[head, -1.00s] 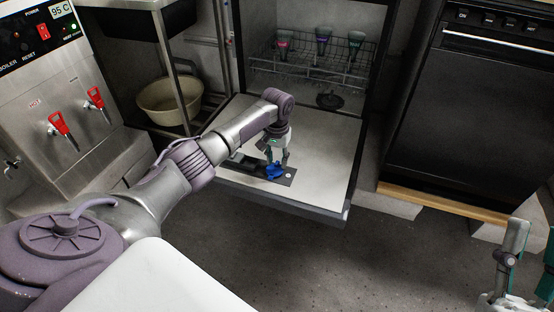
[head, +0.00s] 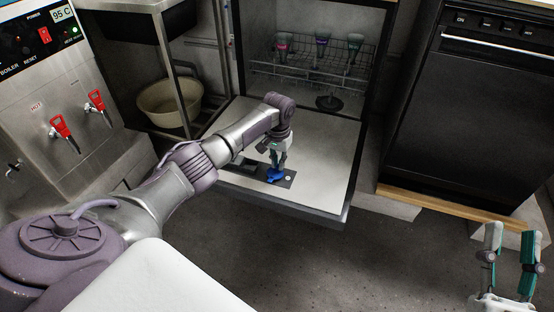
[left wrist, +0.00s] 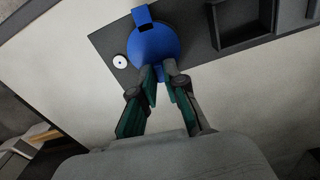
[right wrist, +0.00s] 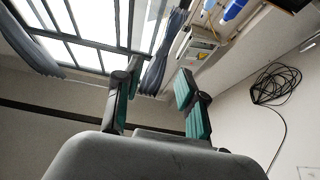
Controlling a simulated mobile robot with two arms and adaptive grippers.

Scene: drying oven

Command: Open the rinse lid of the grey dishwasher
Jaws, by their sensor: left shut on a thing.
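The grey dishwasher's door (head: 330,165) is folded down flat. A dark dispenser panel (head: 290,183) is set in its inner face. The round blue rinse lid (head: 275,175) is on this panel, and the left wrist view shows it (left wrist: 153,42) with a tab on the far side. My left gripper (head: 277,167) reaches down to the lid. In the left wrist view its fingertips (left wrist: 159,72) are close together at the lid's near edge, shut on it. Whether the lid is raised is not clear. My right gripper (head: 510,240) is open and empty, away from the dishwasher, at the lower right.
A black oven-like appliance (head: 470,120) is on the right. A steel boiler (head: 65,110) with red taps and a cream basin (head: 168,105) are on the left. The floor in front is clear.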

